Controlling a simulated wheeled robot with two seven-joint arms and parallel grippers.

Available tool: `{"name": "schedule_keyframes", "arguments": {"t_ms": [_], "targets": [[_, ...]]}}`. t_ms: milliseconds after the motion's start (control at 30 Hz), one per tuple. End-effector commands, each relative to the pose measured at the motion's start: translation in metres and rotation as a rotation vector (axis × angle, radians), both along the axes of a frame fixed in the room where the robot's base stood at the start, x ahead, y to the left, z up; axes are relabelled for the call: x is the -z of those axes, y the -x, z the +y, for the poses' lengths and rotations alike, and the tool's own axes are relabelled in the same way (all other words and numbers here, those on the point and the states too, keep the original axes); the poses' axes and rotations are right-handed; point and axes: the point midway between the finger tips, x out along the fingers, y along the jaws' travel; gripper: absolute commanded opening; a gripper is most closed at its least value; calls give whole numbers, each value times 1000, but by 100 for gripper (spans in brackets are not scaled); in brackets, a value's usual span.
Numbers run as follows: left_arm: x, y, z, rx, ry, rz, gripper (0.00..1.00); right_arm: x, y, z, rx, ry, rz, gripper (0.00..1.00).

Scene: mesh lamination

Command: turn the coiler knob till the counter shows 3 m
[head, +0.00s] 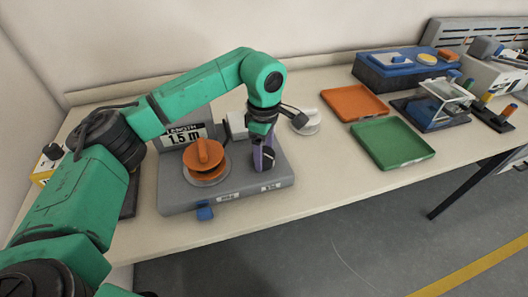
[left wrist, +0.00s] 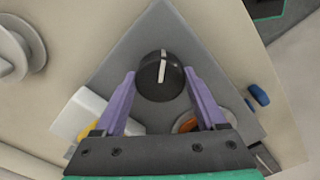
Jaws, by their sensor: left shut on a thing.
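The coiler (head: 180,197) is a grey machine on the table. Its counter (head: 183,137) reads 1.5 m. An orange reel (head: 204,154) sits on its left side. The black coiler knob (left wrist: 152,84), with a white pointer line, is on its right side and is partly hidden by my gripper in the head view. My left gripper (head: 265,158) reaches down from above, its purple fingers on either side of the knob, shut on it. In the left wrist view the pointer line runs nearly along the view's vertical. My right gripper is not in view.
A blue tab (head: 204,213) juts from the coiler's front. A white round part (head: 306,123) lies to its right. Farther right are an orange tray (head: 354,103), a green tray (head: 393,144) and a blue box (head: 405,71). Bare table lies in front of the trays.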

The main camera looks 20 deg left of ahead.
Motion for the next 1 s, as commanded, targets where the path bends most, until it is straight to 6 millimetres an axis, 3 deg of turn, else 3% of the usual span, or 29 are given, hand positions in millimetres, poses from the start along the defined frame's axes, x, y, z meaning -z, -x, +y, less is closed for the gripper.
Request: {"name": "schedule_keyframes", "arguments": {"t_ms": [367,400,467,767,867,1000], "targets": [[-4,-2,0,2,4,-11,17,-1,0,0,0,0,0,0],[-4,-3,0,2,4,-11,77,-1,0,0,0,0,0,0],[-4,-2,0,2,4,-10,100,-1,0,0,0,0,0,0],[-5,-1,0,3,2,-5,100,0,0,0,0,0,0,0],[-18,-2,0,3,3,-7,100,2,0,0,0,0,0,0],[-56,-2,0,3,3,-10,100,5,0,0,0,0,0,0]]}}
